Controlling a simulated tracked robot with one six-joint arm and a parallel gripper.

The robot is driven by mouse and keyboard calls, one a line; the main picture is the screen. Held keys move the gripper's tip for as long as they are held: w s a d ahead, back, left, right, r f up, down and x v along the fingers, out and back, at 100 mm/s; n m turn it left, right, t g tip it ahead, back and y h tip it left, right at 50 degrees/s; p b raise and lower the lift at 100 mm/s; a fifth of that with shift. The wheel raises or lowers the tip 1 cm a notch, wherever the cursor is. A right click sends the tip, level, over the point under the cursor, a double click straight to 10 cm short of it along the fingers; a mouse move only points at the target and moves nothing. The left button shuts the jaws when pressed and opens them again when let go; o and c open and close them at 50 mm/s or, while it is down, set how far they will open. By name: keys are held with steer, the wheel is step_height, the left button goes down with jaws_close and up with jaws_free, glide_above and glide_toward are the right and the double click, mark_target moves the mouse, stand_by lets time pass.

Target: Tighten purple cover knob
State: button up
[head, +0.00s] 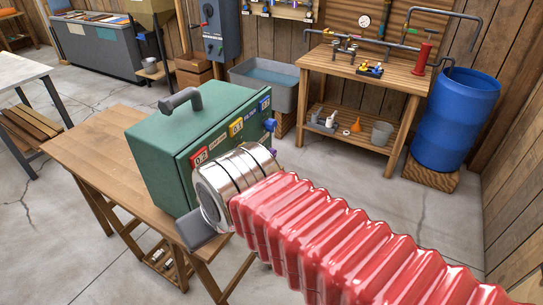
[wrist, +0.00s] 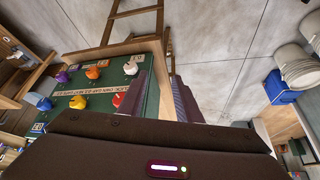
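The green control box (head: 195,140) with a grey handle stands on a wooden table. In the wrist view its knobbed face (wrist: 100,88) is seen upside down. The purple knob (wrist: 62,77) sits at the left end of one row, beside an orange knob (wrist: 93,72) and a white knob (wrist: 131,68). The other row holds a blue knob (wrist: 43,103), a yellow knob (wrist: 78,101) and a red knob (wrist: 118,99). My gripper (wrist: 162,88) has its two dark fingers apart with nothing between them, beside the box's white-and-red knob end, away from the purple knob. My arm hides much of the face in the head view.
The wooden table (head: 95,150) has bare top left of the box. Behind are a water tub (head: 262,80), a workbench with pipes (head: 350,72) and a blue barrel (head: 455,120). Concrete floor lies open between them.

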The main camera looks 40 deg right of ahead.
steer(key=shift+o, duration=0.6)
steer(key=shift+o, duration=0.8)
steer(key=shift+d, duration=0.15)
steer(key=shift+o, duration=0.7)
steer(key=shift+w+d+f, duration=0.1)
steer(key=shift+d+f, duration=0.15)
steer(key=shift+d, duration=0.05)
steer(key=shift+o, duration=0.7)
steer(key=w+d+f+m+g, duration=0.1)
steer(key=d+f+m+g, duration=0.1)
steer(key=d+f, duration=0.3)
steer(key=shift+d+m+g, duration=0.3)
steer(key=shift+d+m, duration=0.5)
steer(key=shift+d, duration=0.1)
steer(key=w+d+f+m+y, duration=0.4)
steer(key=d+f+m+y, duration=0.4)
steer(key=d+f+m, duration=0.6)
steer(key=w+d+m+t+h, duration=0.1)
steer(key=w+d+m+t, duration=0.2)
steer(key=d+m+t, duration=0.3)
steer(key=w+d+r+m+t+h, duration=0.1)
steer(key=w+d+m+t, duration=0.3)
steer(key=d, duration=1)
steer(key=m+t, duration=0.2)
steer(key=t, duration=0.2)
steer(key=shift+d+r, duration=0.15)
steer(key=shift+d, duration=0.05)
